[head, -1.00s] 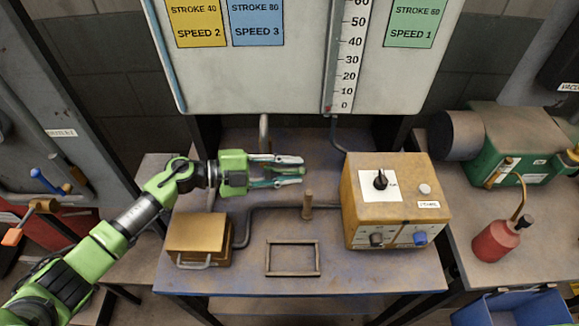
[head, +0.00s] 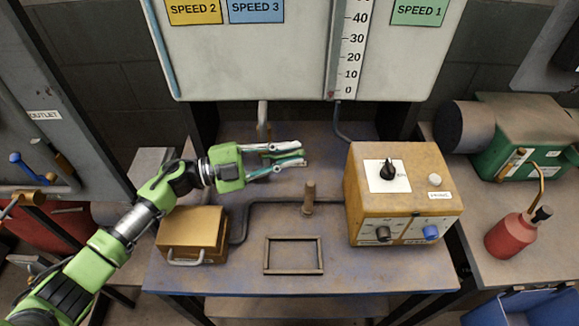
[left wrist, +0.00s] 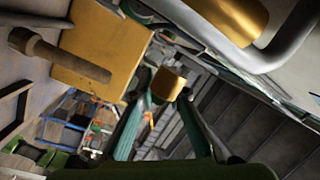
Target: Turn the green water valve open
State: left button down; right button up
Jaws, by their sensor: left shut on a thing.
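My left gripper (head: 303,157) reaches in from the left above the back of the workbench, under the scale board, with its fingers pointing right. My right gripper is not in view.
A wooden peg (head: 309,197) stands just in front of my left gripper. A yellow control box (head: 402,205) is to the right, a brown box (head: 192,232) front left, and an empty frame (head: 293,270) lies in front. A grey pipe (head: 262,118) comes down behind.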

pick_arm(q)
jog(key=shift+s+r+h+b, duration=0.1)
jog(key=shift+r+h+b, duration=0.15)
jog(key=shift+h+b, duration=0.2)
jog(key=c, duration=2.2)
grip_release()
jog(key=shift+a, duration=0.1)
jog(key=shift+o, duration=0.2)
jog(key=v, duration=1.2)
jog(key=shift+f, duration=0.1)
